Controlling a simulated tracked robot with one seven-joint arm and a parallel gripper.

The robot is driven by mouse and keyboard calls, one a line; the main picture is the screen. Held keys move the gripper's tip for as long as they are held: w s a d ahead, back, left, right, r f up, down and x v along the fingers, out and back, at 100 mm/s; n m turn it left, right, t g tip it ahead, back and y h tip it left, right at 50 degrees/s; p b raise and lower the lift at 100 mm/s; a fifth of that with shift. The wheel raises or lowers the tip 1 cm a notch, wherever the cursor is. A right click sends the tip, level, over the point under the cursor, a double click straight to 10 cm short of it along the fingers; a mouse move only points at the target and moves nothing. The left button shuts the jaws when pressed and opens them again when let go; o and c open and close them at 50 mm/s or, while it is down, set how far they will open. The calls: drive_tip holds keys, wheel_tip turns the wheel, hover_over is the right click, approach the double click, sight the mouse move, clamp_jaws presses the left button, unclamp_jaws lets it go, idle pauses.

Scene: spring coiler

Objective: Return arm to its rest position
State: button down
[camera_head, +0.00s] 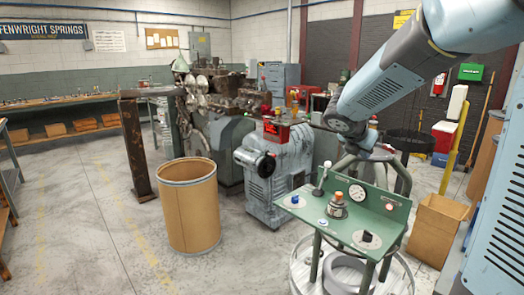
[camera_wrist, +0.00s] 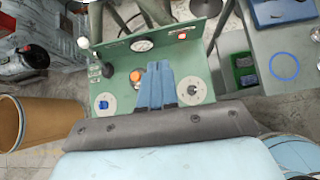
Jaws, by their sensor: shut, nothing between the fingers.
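My gripper (camera_wrist: 158,68) shows in the wrist view as two blue fingers side by side, shut with nothing between them. The fingers point over the green control console (camera_wrist: 121,88) and cover part of its top. Whether they touch it cannot be told. The console (camera_head: 385,224) also shows in the head view, with a lever (camera_head: 321,178), a gauge (camera_head: 357,193), an orange-topped knob (camera_head: 338,200) and two dials. The gripper is not visible there.
A brown fibre drum (camera_head: 190,215) stands on the floor left of the console. A grey machine (camera_head: 275,170) stands behind it. A cardboard box (camera_head: 435,230) and a yellow post (camera_head: 453,150) are at right. Floor at the front left is clear.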

drive_tip(key=s+a+m+y, duration=0.3)
drive_tip(key=s+m, duration=1)
drive_tip(key=s, duration=0.1)
drive_tip(key=s+a+r+m+y, duration=0.1)
drive_tip(key=s+a+m+y, duration=0.2)
drive_tip(key=s+m, duration=0.9)
drive_tip(key=s, duration=0.2)
drive_tip(key=shift+s+a+m+g+y, duration=0.3)
drive_tip(key=shift+a+m+g+y, duration=0.1)
